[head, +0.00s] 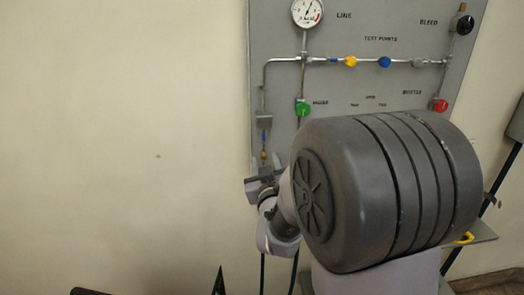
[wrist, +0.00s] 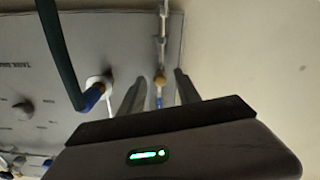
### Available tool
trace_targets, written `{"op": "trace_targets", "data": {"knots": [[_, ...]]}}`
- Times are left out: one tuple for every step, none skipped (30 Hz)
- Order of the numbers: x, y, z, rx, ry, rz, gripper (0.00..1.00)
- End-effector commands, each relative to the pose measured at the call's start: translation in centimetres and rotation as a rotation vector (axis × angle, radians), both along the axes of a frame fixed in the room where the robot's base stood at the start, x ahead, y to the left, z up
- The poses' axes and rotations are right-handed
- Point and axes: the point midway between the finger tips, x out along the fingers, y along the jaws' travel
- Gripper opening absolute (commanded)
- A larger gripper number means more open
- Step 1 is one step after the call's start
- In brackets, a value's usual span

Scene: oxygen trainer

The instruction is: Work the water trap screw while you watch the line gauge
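The line gauge (head: 307,12) is a round white dial with a red mark at its right rim, at the top of the panel; its needle is too small to read. The water trap (head: 264,120) hangs on the left pipe, with a blue part and a small brass screw (head: 264,155) below it. My gripper (head: 264,167) is just under the brass screw. In the wrist view my gripper (wrist: 159,76) is open, its two fingers apart with the brass fitting (wrist: 160,80) showing between them. No finger visibly touches it. I cannot tell the depth.
The grey panel (head: 400,22) carries a green knob (head: 303,108), a yellow, a blue and a red knob (head: 440,105), and a black bleed knob (head: 464,25). In the wrist view a dark green hose (wrist: 62,60) runs left of the fingers. Bare wall lies left of the panel.

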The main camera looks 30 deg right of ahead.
Motion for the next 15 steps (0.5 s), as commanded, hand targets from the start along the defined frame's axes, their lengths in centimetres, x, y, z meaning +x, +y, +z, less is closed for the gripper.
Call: {"op": "trace_targets", "data": {"knots": [[-0.11, 0.05, 0.01, 0.000, 0.000, 0.000, 0.39], [-0.16, 0.05, 0.00, 0.000, 0.000, 0.000, 0.39], [-0.21, 0.07, 0.00, 0.000, 0.000, 0.000, 0.39], [-0.23, 0.08, 0.01, 0.000, 0.000, 0.000, 0.39], [-0.24, 0.08, 0.01, 0.000, 0.000, 0.000, 0.39], [-0.25, 0.09, 0.01, 0.000, 0.000, 0.000, 0.39], [-0.25, 0.09, 0.01, 0.000, 0.000, 0.000, 0.39], [-0.25, 0.08, 0.00, 0.000, 0.000, 0.000, 0.39], [-0.24, 0.08, 0.01, 0.000, 0.000, 0.000, 0.39], [-0.24, 0.08, 0.01, 0.000, 0.000, 0.000, 0.39], [-0.24, 0.08, 0.01, 0.000, 0.000, 0.000, 0.39], [-0.23, 0.08, 0.00, 0.000, 0.000, 0.000, 0.32], [-0.23, 0.08, 0.01, 0.000, 0.000, 0.000, 0.26], [-0.23, 0.08, 0.01, 0.000, 0.000, 0.000, 0.20], [-0.23, 0.08, 0.01, 0.000, 0.000, 0.000, 0.12]]}}
